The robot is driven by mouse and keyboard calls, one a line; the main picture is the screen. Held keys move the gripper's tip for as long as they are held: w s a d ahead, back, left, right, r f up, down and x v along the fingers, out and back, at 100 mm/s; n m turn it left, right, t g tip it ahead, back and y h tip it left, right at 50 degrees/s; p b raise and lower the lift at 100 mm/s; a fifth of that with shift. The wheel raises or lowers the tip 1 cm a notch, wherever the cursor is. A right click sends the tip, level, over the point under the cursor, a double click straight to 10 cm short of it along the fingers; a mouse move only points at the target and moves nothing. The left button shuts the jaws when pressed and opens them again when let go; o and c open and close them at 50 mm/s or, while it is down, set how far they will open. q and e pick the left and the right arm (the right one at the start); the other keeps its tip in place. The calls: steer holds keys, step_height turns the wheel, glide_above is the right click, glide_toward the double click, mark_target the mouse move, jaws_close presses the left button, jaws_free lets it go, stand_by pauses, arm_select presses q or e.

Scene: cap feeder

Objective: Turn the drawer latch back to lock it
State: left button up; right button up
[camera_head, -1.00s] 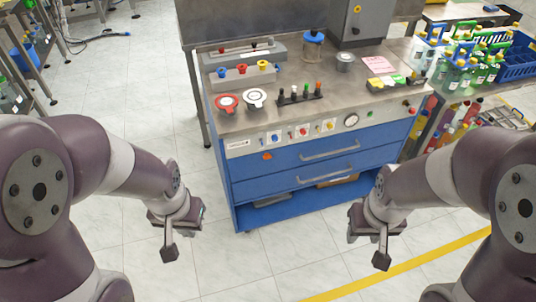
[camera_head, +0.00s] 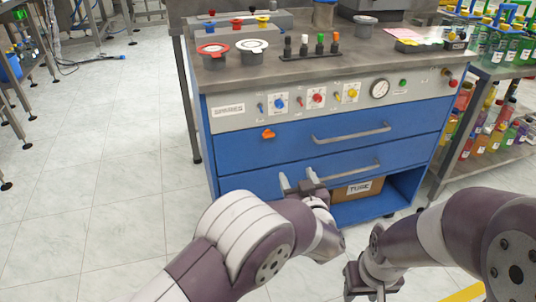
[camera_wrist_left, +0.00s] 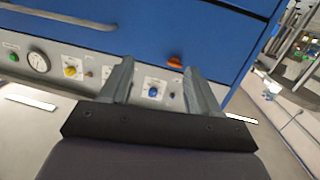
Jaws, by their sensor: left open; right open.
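The orange drawer latch (camera_head: 268,134) is on the blue front of the upper drawer (camera_head: 360,142), near its left end. The drawer front looks flush with the cabinet. My left gripper (camera_head: 298,181) is open and empty in front of the lower drawer, below and right of the latch in the head view. In the left wrist view, which shows the cabinet upside down, the latch (camera_wrist_left: 175,61) lies beyond the fingertips and between the two spread fingers (camera_wrist_left: 157,70), untouched. My right gripper (camera_head: 364,284) is low in front of the cabinet's right side, apart from the latch.
The grey control panel (camera_head: 235,111) with coloured knobs and a gauge (camera_head: 380,88) runs above the drawers. Bar handles (camera_head: 352,133) stick out from both drawers. A cardboard box (camera_head: 357,189) sits on the open shelf below. The floor left of the cabinet is clear.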

mark_target(270, 132)
arm_select(q)
steer(key=w+a+r+b, duration=0.1)
steer(key=w+a, duration=0.1)
steer(key=w, duration=0.1)
steer(key=w+a+r+y+b, duration=0.1)
steer(key=w+a+b, duration=0.1)
steer(key=w, duration=0.2)
steer(key=w+a+r+t+y+b, duration=0.1)
steer(key=w+a+b, duration=0.1)
steer(key=w, duration=0.2)
steer(key=shift+w+a+n, duration=0.1)
steer(key=shift+n, duration=0.2)
steer(key=shift+w, duration=0.3)
steer(key=shift+r, duration=0.1)
steer(key=shift+c, duration=0.3)
steer(key=c, duration=1)
